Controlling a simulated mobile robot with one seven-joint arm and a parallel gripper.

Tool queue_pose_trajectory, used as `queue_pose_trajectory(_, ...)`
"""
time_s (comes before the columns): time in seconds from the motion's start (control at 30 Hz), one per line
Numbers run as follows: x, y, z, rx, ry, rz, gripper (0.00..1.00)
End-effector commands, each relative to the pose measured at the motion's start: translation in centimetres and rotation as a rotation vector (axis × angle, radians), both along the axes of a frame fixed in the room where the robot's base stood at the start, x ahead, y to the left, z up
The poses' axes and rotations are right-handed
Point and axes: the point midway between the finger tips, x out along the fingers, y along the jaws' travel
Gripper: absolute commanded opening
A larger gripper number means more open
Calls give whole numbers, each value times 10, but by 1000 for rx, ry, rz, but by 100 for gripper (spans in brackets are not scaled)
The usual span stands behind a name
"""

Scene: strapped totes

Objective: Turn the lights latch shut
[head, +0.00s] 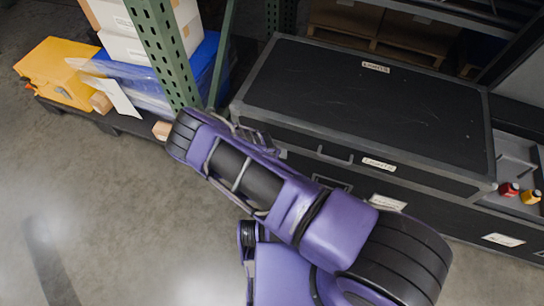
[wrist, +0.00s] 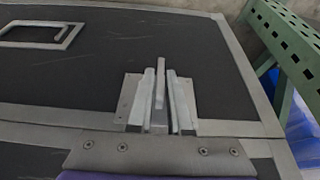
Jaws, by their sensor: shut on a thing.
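The lights case is a black case with grey metal edges and small white labels; its lid (head: 360,95) looks closed in the head view. In the wrist view its dark face (wrist: 225,100) fills most of the picture. The lights latch (wrist: 160,90) is a grey metal tab on a square plate near the case's edge, standing out toward the camera. My gripper (wrist: 163,100) has one finger on each side of the tab and is shut on it. In the head view my purple arm covers this corner, and the fingers cannot be made out.
A green perforated rack post (head: 165,50) stands close to the case's left end; it also shows in the wrist view (wrist: 285,45). Red and yellow items (head: 520,193) lie at right. Floor at left is clear.

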Motion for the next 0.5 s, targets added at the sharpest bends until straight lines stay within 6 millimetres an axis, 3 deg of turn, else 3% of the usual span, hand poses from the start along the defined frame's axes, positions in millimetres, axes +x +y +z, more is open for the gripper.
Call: queue_pose_trajectory(0.5, -1, -2, 0, 93, -35, 2, 0)
